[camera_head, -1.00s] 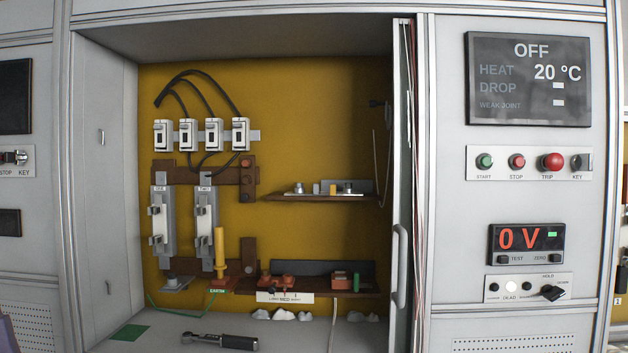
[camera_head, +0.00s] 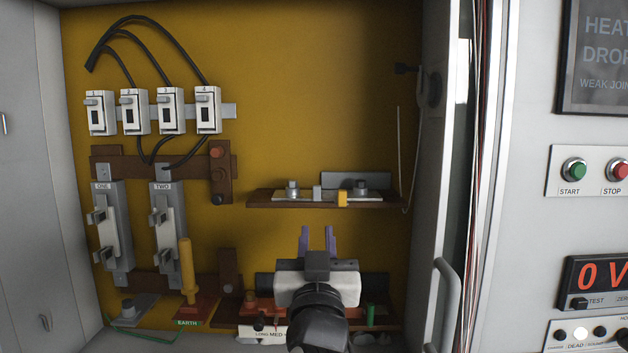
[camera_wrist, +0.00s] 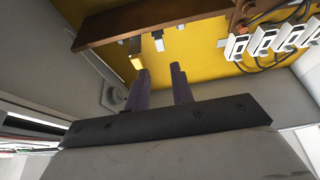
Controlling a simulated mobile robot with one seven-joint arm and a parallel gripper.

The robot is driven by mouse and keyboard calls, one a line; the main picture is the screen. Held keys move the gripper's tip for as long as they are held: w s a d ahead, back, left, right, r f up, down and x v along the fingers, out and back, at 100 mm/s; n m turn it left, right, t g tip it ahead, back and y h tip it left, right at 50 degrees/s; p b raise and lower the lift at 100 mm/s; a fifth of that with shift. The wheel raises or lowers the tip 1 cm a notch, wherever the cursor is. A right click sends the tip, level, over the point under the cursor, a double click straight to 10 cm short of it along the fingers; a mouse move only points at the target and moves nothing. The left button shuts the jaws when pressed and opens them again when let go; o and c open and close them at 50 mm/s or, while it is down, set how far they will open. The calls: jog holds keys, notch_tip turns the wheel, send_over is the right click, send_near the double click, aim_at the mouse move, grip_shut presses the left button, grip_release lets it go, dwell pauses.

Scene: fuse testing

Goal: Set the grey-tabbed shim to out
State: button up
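The grey-tabbed shim shows as a small upright grey tab (camera_head: 317,192) at the front of the brown upper shelf (camera_head: 262,200), left of a yellow tab (camera_head: 342,199). In the wrist view the grey tab (camera_wrist: 158,41) lies beyond my fingers, beside the yellow tab (camera_wrist: 137,62). My gripper (camera_head: 317,238) points into the cabinet, below and in front of the shelf, roughly in line with the grey tab. Its two purple fingers (camera_wrist: 159,85) are apart with nothing between them. The shim's body behind the tab is too small to make out.
A cabinet door edge with a handle (camera_head: 447,300) stands to the right. Two fuse holders and a yellow-handled earth piece (camera_head: 187,270) are at left. A lower shelf with red blocks lies partly behind my arm.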

aim_at(317, 192)
jog(key=p+x, duration=0.1)
jog(key=x, duration=0.3)
jog(key=p+x, duration=0.2)
jog(key=x, duration=0.2)
jog(key=p+x, duration=0.2)
jog(key=x, duration=0.2)
jog(key=shift+w+r, duration=0.15)
jog(key=shift+r, duration=0.25)
jog(key=shift+w, duration=0.4)
grip_shut()
